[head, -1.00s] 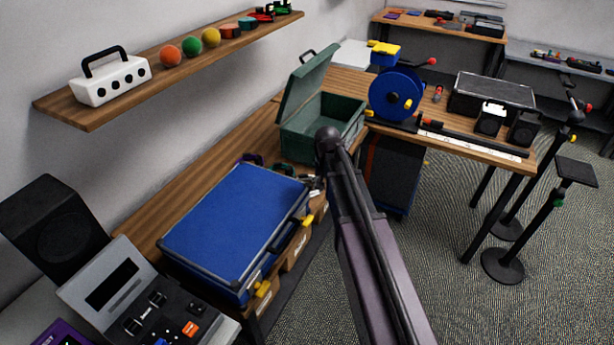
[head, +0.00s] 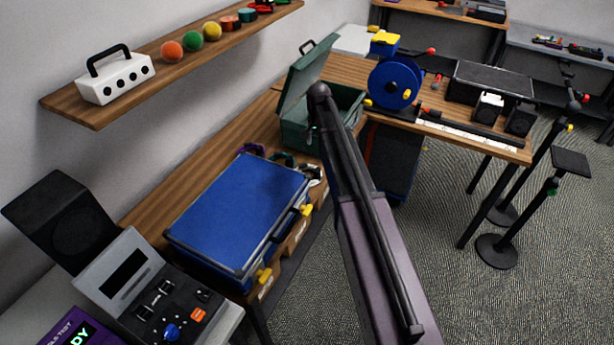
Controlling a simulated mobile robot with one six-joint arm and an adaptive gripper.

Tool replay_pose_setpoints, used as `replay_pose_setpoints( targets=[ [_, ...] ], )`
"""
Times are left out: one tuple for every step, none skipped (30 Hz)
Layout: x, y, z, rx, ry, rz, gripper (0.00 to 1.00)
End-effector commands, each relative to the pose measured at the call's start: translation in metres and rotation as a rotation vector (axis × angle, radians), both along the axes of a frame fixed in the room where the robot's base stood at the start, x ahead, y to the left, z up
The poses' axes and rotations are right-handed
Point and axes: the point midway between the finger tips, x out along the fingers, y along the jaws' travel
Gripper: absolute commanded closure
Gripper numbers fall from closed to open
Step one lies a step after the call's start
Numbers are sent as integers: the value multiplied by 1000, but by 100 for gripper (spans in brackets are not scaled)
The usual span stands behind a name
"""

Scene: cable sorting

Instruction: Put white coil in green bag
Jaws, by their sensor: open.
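The green bag (head: 294,134) looks like a hard green case with its lid raised, standing on the wooden bench beyond the blue case. My dark arm crosses in front of it and hides part of its opening. A small white coil-like thing (head: 313,172) lies at the bench edge between the blue case and the green bag, close beside my arm; it is partly hidden and small. A green coil (head: 282,158) and a purple coil (head: 251,150) lie to its left. My gripper cannot be made out; only my arm links show.
A closed blue case (head: 240,215) with yellow latches fills the near bench. A blue reel (head: 393,84) stands right of the green bag. A shelf (head: 95,112) hangs above on the left wall. Stands (head: 496,250) are at the right; the carpet between is clear.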

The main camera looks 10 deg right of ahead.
Motion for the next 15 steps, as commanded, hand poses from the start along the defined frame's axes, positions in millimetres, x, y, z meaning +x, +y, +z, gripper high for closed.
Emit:
replay_pose_setpoints(
  targets=[
    [0, 0, -2, 0, 0, 0, 34],
    [0, 0, -3, 0, 0, 0, 34],
    [0, 0, -5, 0, 0, 1, 34],
    [0, 0, -6, 0, 0, 1, 34],
    [0, 0, -8, 0, 0, 1, 34],
    [0, 0, -10, 0, 0, 1, 34],
    [0, 0, -13, 0, 0, 1, 34],
    [0, 0, -15, 0, 0, 1, 34],
    [0, 0, -18, 0, 0, 1, 34],
    [0, 0, -20, 0, 0, 1, 34],
    [0, 0, -23, 0, 0, 1, 34],
    [0, 0, -26, 0, 0, 1, 34],
    [0, 0, -29, 0, 0, 1, 34],
    [0, 0, -31, 0, 0, 1, 34],
    [0, 0, -34, 0, 0, 1, 34]
  ],
)
